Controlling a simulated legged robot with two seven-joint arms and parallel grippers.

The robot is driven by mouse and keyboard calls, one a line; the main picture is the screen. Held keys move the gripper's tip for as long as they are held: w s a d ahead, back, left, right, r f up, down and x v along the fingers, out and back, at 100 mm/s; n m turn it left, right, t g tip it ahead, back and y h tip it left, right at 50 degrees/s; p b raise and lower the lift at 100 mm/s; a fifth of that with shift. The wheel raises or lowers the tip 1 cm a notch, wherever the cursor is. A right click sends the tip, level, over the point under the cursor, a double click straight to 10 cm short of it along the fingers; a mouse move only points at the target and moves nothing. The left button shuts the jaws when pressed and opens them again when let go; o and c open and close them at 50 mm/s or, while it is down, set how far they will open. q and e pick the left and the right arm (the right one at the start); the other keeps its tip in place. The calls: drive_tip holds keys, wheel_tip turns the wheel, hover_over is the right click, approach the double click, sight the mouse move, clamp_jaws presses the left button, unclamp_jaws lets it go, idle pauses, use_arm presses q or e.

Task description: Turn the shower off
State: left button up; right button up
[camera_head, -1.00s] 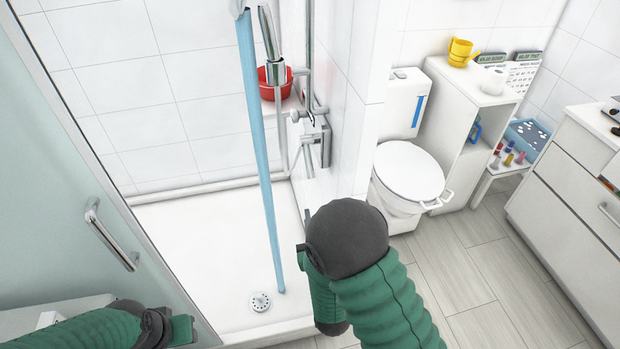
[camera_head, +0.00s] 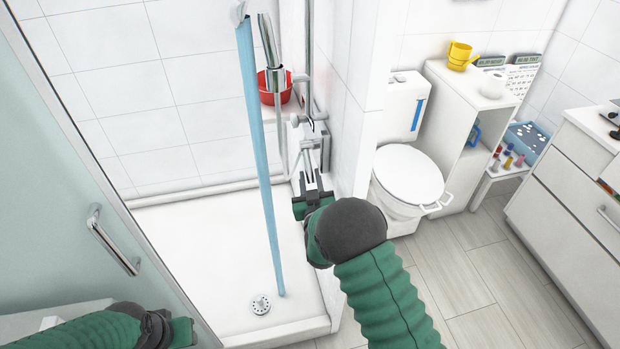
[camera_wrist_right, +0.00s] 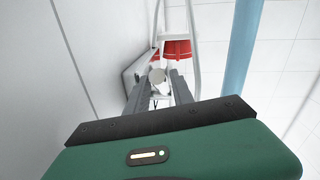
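A pale blue water column (camera_head: 258,150) runs from the top of the shower down to the tray near the drain. The chrome shower mixer (camera_head: 316,130) is on the wall right of the stream. My right gripper (camera_head: 311,168) is just in front of and below it, fingers pointing at it. In the right wrist view the fingers (camera_wrist_right: 157,92) are apart, with a round grey knob (camera_wrist_right: 157,76) seen between or just beyond their tips; contact cannot be told. My left gripper (camera_head: 182,331) is at the bottom left by the glass door; its fingers are unclear.
The glass door (camera_head: 60,190) with a chrome handle (camera_head: 113,240) stands at left. A red bowl (camera_head: 275,86) sits on a ledge behind the mixer. The white partition wall (camera_head: 358,110) is close on the right arm's right, with a toilet (camera_head: 408,175) beyond it.

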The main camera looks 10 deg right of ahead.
clamp_jaws()
idle(1.3)
